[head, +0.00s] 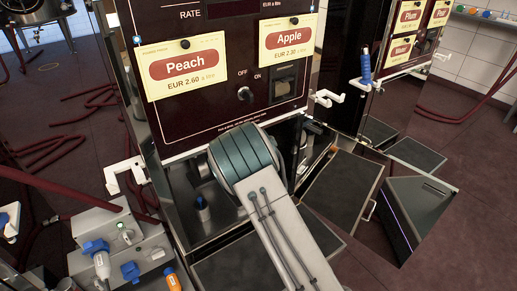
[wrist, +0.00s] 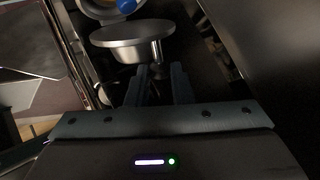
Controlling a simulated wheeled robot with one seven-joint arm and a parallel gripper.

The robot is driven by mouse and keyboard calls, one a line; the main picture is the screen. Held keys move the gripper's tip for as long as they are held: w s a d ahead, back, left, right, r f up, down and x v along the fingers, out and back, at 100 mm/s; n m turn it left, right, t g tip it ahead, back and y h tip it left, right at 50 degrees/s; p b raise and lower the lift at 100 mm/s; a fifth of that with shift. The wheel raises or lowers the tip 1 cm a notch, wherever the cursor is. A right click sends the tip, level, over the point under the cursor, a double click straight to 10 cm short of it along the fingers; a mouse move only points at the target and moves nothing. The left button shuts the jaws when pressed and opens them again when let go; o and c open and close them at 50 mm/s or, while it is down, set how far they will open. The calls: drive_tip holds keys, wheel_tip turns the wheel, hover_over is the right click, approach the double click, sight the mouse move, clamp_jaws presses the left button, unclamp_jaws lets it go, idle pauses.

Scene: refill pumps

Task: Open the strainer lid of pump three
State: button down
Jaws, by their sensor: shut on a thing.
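In the wrist view my gripper (wrist: 162,72) has its two dark fingers pointing forward, a small gap between them. They are shut at the near right edge of a round metal strainer lid (wrist: 132,33), on the lid or a small part of it; the exact contact is hard to make out. The lid is a flat disc above a narrower metal body (wrist: 128,53). In the head view my own arm covers the lid and the gripper. A dark pump (head: 218,62) with Peach and Apple labels stands in front of me; no pump number is readable.
A blue knob (wrist: 126,6) sits just beyond the lid. White hooks (head: 125,177) stick out beside the pump. A grey box with blue-capped nozzles (head: 105,250) is at lower left. A second pump (head: 400,65) and dark open trays (head: 345,190) are at right.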

drive_tip(key=shift+w+d+r, duration=0.1)
drive_tip(key=shift+r, duration=0.05)
idle(0.3)
drive_tip(key=c, duration=1.5)
unclamp_jaws()
drive_tip(key=shift+c, duration=0.2)
drive_tip(key=p+v, duration=0.1)
drive_tip(key=v, duration=0.6)
drive_tip(key=shift+r+p, duration=0.15)
drive_tip(key=shift+p, duration=0.2)
